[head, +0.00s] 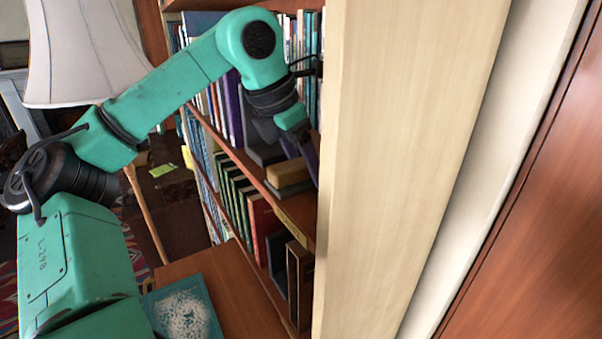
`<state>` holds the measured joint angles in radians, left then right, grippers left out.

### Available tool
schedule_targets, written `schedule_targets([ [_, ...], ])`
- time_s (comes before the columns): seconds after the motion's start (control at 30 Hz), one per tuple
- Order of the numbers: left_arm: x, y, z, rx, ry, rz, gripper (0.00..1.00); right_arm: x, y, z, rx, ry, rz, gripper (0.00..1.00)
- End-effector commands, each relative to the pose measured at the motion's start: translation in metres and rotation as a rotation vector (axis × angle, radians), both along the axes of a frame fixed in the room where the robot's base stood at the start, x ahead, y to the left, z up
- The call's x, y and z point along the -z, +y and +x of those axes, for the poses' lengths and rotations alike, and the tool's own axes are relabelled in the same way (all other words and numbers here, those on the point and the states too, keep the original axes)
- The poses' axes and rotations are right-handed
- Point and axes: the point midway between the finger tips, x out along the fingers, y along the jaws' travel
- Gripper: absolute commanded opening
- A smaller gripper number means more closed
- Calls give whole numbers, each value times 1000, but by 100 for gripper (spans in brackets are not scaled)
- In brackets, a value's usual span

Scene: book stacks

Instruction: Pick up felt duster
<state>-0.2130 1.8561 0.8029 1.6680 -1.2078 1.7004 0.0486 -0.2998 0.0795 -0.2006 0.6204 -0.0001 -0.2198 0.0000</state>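A small block with a tan top and a darker lower part, which looks like the felt duster (288,173), lies on a bookcase shelf near the shelf's front edge. My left arm reaches in from the left and bends down at the bookcase. My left gripper (283,143) is just above and behind the block, in front of the upper row of books. Its fingers are dark and small against the books, so their opening is hard to make out. I see no grip on the block. My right gripper is not in view.
A wooden bookcase (234,150) holds rows of upright books above and below. A pale side panel (400,150) stands close on the right. A white lampshade (80,50) is at upper left. A teal-edged item (187,308) lies on a brown surface (240,290) below.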

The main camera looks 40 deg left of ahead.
Motion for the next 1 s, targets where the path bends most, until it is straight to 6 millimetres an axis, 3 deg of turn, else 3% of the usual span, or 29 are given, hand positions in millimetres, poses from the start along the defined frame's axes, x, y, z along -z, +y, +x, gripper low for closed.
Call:
schedule_targets([
  [0.37, -5, 0, 0, 0, 1, -1, 16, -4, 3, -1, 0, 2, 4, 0],
  [0.47, -6, 1, -3, -2, -5, 3, 16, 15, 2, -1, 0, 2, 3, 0],
  [0.77, -75, 1, -4, -2, -2, 4, 16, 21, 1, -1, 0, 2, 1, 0],
  [1.0, -69, 16, -55, 1, -8, -2, 16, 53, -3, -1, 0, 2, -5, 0],
])
